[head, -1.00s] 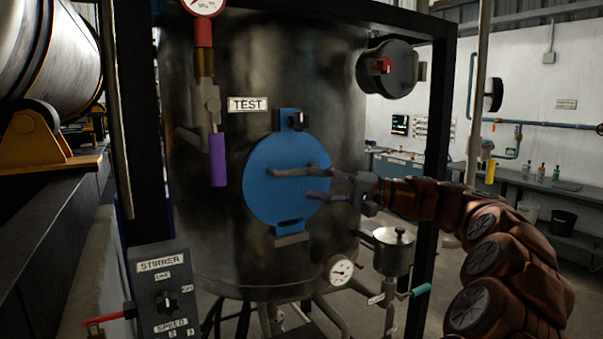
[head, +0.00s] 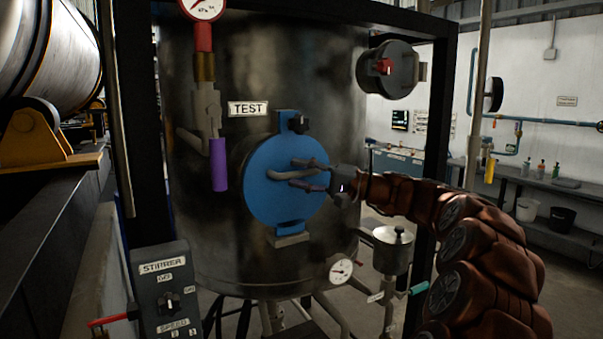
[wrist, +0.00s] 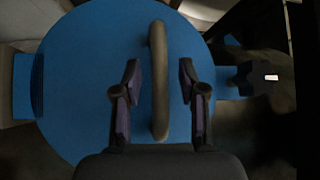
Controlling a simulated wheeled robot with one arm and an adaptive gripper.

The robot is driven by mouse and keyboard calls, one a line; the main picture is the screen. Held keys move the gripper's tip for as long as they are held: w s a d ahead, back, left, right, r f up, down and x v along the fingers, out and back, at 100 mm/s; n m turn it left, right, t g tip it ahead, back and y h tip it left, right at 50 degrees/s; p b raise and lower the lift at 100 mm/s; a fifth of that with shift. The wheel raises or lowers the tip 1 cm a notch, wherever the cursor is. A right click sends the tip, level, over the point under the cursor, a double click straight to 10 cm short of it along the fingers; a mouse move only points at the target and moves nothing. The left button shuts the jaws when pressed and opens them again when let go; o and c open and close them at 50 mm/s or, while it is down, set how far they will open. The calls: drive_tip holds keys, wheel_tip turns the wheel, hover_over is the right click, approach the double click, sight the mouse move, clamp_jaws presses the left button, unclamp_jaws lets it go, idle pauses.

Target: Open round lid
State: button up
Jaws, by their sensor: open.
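The round blue lid (head: 262,193) sits on the front of the dark metal tank, below the TEST label. It looks closed against the tank. A grey bar handle (head: 282,174) crosses its face, and a dark knob (head: 299,122) sits on the bracket at its top. My gripper (head: 306,174) is at the lid with its fingers open. In the wrist view the handle (wrist: 159,80) stands between the two open fingers (wrist: 160,85), with a gap on both sides. The blue lid (wrist: 90,90) fills much of that view.
A purple-handled valve (head: 218,165) hangs left of the lid. A small metal pot (head: 393,250) and a gauge (head: 341,270) are below right. The stirrer control box (head: 165,298) stands at lower left. A black frame post (head: 440,140) rises behind my arm.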

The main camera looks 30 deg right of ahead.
clamp_jaws()
idle(0.3)
idle(0.4)
